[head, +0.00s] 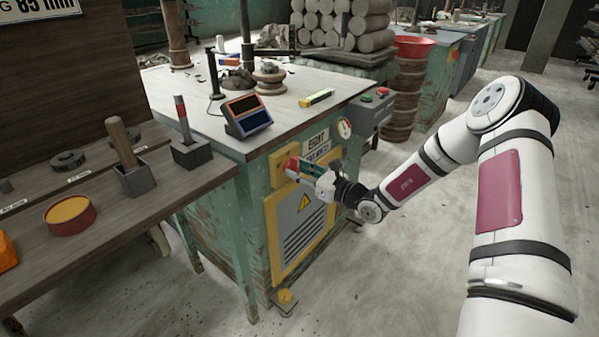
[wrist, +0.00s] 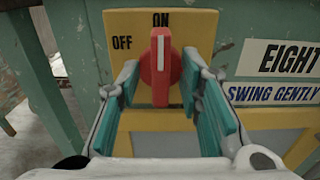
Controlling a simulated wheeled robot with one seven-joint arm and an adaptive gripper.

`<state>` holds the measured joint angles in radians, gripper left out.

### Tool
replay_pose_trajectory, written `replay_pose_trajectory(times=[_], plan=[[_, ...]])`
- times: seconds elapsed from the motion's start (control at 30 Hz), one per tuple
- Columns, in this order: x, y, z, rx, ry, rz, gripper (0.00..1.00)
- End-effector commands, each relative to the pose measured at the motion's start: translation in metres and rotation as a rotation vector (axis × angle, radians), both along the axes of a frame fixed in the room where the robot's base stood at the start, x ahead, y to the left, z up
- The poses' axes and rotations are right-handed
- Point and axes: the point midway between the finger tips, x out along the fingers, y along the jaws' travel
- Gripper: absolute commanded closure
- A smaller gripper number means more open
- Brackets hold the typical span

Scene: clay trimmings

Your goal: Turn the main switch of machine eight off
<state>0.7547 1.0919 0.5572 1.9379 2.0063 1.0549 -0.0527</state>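The main switch (wrist: 160,72) is a red rotary knob on a yellow plate (wrist: 208,22). In the wrist view its white mark points straight up at ON, with OFF up and to the left. A label reading EIGHT (wrist: 290,60) is to its right. My gripper (wrist: 165,85) is open, with one teal-padded finger on each side of the knob and visible gaps between. In the head view my gripper (head: 303,168) is at the machine's front, and the red knob (head: 291,166) shows just beyond the fingertips.
Below the switch is a yellow-framed vent panel (head: 303,232) with a warning triangle. A grey box with red and green buttons (head: 372,108) is on the machine's right corner. A wooden bench (head: 110,215) with tools stands at left. The floor at right is clear.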

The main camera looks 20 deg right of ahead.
Motion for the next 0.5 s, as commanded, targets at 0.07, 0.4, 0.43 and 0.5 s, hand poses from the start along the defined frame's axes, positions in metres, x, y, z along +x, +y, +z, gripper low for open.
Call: replay_pose_trajectory(times=[0.07, 0.4, 0.43, 0.5], plan=[[-0.0001, -0.0001, 0.0, 0.0, 0.0, 0.0, 0.67], [-0.0004, 0.0, -0.0001, -0.001, -0.001, 0.0, 1.0], [-0.0004, 0.0, -0.0001, -0.002, -0.001, 0.001, 1.0], [-0.0005, 0.0001, -0.0001, -0.006, -0.003, 0.001, 1.0]])
